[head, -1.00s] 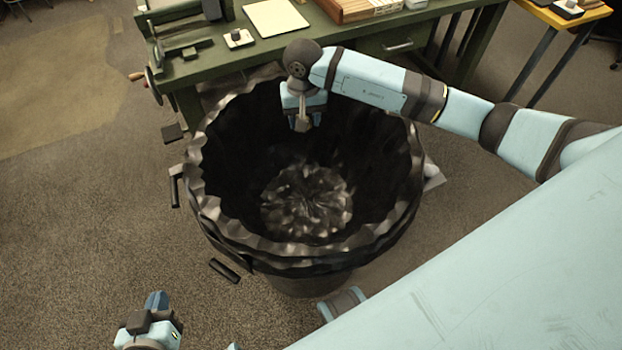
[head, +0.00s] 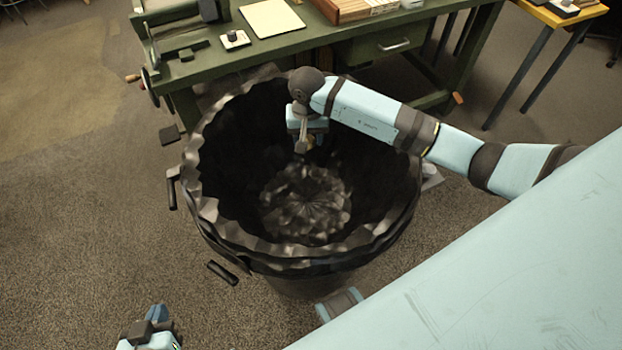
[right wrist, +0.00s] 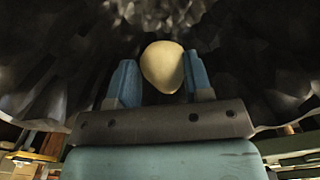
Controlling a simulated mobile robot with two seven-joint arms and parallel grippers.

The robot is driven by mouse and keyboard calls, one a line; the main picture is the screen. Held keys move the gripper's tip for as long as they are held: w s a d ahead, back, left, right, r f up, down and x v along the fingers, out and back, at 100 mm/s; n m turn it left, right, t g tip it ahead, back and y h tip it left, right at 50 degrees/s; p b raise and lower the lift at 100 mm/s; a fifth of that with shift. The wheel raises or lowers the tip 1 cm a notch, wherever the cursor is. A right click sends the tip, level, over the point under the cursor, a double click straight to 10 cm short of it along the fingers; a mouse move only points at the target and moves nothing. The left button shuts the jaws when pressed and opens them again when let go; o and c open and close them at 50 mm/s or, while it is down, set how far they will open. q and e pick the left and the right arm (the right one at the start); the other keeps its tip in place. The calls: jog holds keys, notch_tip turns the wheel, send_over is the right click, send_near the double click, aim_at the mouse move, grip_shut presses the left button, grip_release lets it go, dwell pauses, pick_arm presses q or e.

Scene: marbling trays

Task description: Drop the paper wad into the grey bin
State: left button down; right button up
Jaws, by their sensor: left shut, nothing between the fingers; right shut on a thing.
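The grey bin (head: 205,215) stands on the floor in the middle of the head view, lined with a dark crumpled bag and open at the top. My right gripper (head: 303,145) points down inside the bin's opening, near its far side and above the bottom. In the right wrist view, the pale, rounded paper wad (right wrist: 162,66) sits between the two blue fingers of the right gripper (right wrist: 163,82), which is shut on it. My left gripper (head: 157,312) is shut and empty, low at the bottom left of the head view, outside the bin.
A green workbench (head: 325,45) stands just behind the bin, with a white board (head: 271,19) and a wooden box (head: 345,10) on it. A yellow table (head: 560,18) is at the far right.

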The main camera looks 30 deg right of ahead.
jog(key=o, duration=1)
jog(key=shift+c, duration=0.2)
pick_arm(q)
jog(key=shift+s+a+r+p, duration=0.1)
jog(key=shift+r+p, duration=0.05)
jog(key=shift+p, duration=0.5)
pick_arm(e)
notch_tip(320, 180, up, 14)
jog(key=shift+f, duration=0.1)
